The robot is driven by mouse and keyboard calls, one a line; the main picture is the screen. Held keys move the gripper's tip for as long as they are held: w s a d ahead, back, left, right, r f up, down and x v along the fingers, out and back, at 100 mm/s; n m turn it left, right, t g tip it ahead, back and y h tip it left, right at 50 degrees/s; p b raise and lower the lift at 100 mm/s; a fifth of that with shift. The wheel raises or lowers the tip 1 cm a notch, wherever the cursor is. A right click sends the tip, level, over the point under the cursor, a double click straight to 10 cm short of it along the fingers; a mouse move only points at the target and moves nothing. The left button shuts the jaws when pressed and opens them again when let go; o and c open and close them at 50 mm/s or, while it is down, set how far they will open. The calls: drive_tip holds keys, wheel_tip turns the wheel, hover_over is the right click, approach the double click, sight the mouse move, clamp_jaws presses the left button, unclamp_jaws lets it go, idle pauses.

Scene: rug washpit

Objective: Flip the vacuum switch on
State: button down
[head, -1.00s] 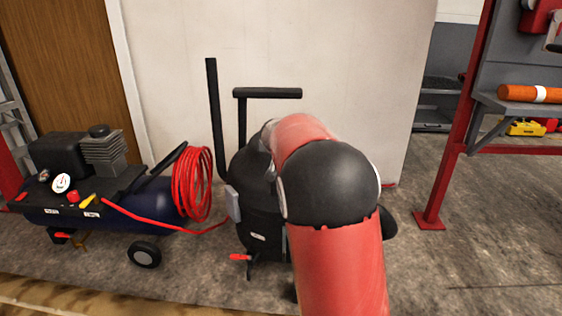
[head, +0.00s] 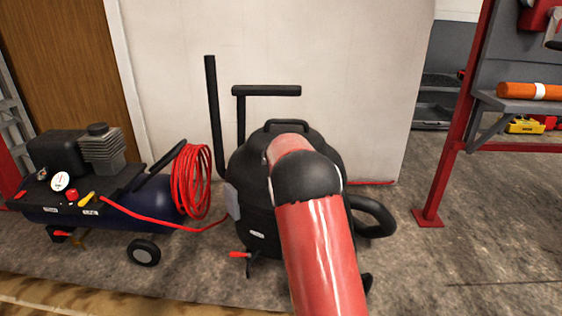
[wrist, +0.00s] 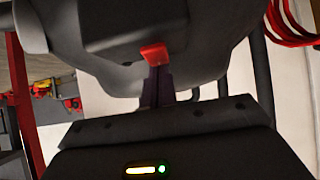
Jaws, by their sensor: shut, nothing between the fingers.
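The vacuum (head: 240,165) is a dark, rounded drum standing in front of the pale wall in the head view. Its body also fills the top of the wrist view (wrist: 205,50). A small red switch (wrist: 153,52) sticks out from a dark box on it. My gripper (wrist: 157,72) is shut and empty, its narrow fingers pointing at the switch. The fingertips overlap the switch's lower edge in the picture; I cannot tell whether they touch it. In the head view my arm hides the gripper and the switch.
A blue compressor (head: 150,206) with a coiled red hose (head: 192,182) stands left of the vacuum. A black handle (head: 267,90) rises behind it, and a black hose (head: 375,215) curves at its right. A red-framed shelf (head: 455,150) stands right, with open floor before it.

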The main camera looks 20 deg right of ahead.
drive_tip(key=shift+r+p, duration=0.1)
drive_tip(key=shift+p, duration=0.5)
drive_tip(key=shift+w+d+r+p, duration=0.1)
drive_tip(key=shift+p, duration=0.6)
drive_tip(key=shift+f+g, duration=0.3)
drive_tip(key=shift+f, duration=0.1)
drive_tip(key=shift+w+d+r+p, duration=0.15)
drive_tip(key=shift+w+p, duration=0.05)
drive_tip(key=shift+w, duration=0.15)
drive_tip(key=shift+w+d+r+p, duration=0.1)
drive_tip(key=shift+w+r+p, duration=0.1)
drive_tip(key=shift+w, duration=0.15)
